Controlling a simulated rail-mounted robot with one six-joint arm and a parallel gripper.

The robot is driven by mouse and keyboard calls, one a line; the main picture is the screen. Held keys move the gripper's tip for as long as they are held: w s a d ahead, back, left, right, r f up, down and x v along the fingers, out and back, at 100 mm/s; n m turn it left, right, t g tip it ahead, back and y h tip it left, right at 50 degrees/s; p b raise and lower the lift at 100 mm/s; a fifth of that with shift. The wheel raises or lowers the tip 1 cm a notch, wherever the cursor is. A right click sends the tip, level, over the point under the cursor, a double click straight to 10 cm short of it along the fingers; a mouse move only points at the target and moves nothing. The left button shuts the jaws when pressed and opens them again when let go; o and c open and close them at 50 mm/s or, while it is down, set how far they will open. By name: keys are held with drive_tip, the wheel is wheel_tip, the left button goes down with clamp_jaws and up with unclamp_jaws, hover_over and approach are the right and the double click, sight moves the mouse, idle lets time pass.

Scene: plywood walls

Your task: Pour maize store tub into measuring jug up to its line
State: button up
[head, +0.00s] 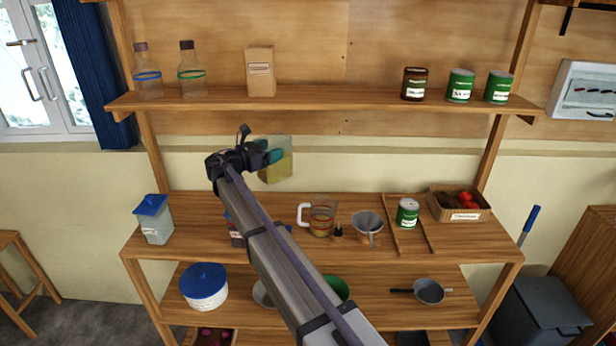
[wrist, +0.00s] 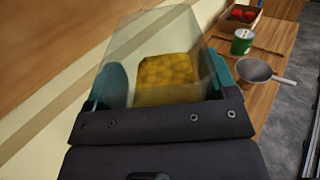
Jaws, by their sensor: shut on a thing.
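The maize store tub (head: 277,164) is a clear tub with yellow maize inside. My gripper (head: 264,155) is shut on it and holds it in the air above the middle shelf, in front of the wall. In the wrist view the tub (wrist: 168,75) sits between my teal fingers, with the maize low in it; it looks about upright in the head view. The measuring jug (head: 321,216) stands on the middle shelf, below and to the right of the tub, with a pale handle on its left and something yellowish-orange low inside. I cannot make out its line.
A metal funnel (head: 367,224), a small dark bottle (head: 338,232) and a green can (head: 407,212) stand right of the jug. A crate (head: 462,214) of red items sits farther right. A blue-lidded tub (head: 154,220) stands at the shelf's left. The upper shelf (head: 330,100) is above my gripper.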

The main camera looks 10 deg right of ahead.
drive_tip(key=shift+f, duration=0.15)
drive_tip(key=s+d+f+b, duration=0.4)
drive_tip(key=d+f+b, duration=0.1)
drive_tip(key=d+f, duration=0.1)
drive_tip(key=shift+d+b, duration=0.4)
drive_tip(key=shift+d, duration=0.05)
drive_tip(key=shift+s+d+f+m+y+p, duration=0.15)
drive_tip(key=shift+f+m+y+p, duration=0.4)
drive_tip(key=shift+m+y, duration=0.55)
drive_tip(key=shift+d+f+m+y+p, duration=0.2)
drive_tip(key=shift+f+m+y+p, duration=0.4)
drive_tip(key=shift+m, duration=0.75)
drive_tip(key=shift+s+d+f+m+y+p, duration=0.15)
drive_tip(key=shift+f+m+y+p, duration=0.25)
drive_tip(key=shift+f+m+y, duration=0.55)
